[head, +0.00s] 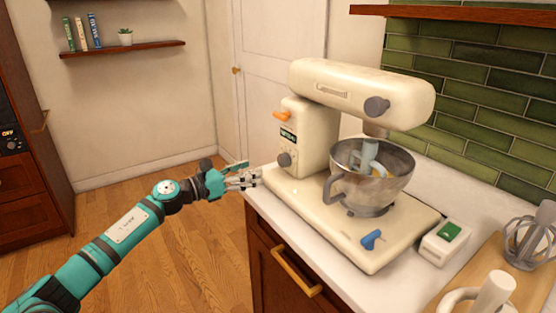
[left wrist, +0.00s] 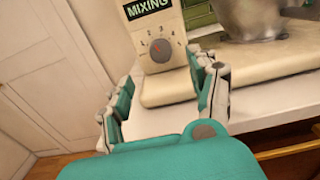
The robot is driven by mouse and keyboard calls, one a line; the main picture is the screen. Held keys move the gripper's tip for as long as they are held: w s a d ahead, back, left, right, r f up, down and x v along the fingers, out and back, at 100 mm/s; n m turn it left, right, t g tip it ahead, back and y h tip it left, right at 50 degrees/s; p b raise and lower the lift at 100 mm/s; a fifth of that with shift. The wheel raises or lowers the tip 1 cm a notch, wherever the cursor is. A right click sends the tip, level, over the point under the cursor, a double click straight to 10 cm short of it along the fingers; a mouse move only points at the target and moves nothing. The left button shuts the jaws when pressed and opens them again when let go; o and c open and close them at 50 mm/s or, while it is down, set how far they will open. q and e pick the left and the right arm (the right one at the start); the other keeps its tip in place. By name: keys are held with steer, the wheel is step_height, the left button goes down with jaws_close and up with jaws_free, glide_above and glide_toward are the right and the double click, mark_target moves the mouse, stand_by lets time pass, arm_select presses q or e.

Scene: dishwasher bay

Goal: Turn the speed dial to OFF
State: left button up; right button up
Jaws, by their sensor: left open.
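The cream stand mixer (head: 360,88) stands on the white counter. Its grey speed dial (head: 284,159) is low on the front of the column, under a small display. In the left wrist view the dial (left wrist: 160,51) has number marks around it, and the display (left wrist: 148,7) reads MIXING. I cannot tell which mark the dial points to. My left gripper (head: 247,176) is open and empty, a little to the left of the dial and apart from it. In the left wrist view the dial lies ahead, between the spread fingers (left wrist: 164,78). My right gripper is out of view.
A steel bowl (head: 372,175) with a beater in it sits on the mixer base. An orange lever (head: 283,116) is above the dial, and a blue knob (head: 372,240) is on the base. A green-switched box (head: 442,243) stands to the right. Floor left of the counter is clear.

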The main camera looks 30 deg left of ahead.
mark_target(280, 160)
arm_select(q)
steer(key=p+x, duration=0.1)
steer(key=x, duration=0.7)
steer(key=shift+w+d+r+p, duration=0.1)
steer(key=shift+w+r+p, duration=0.05)
steer(key=shift+p, duration=0.25)
steer(key=shift+w+d, duration=0.3)
steer(key=shift+w, duration=0.35)
steer(key=c, duration=1.1)
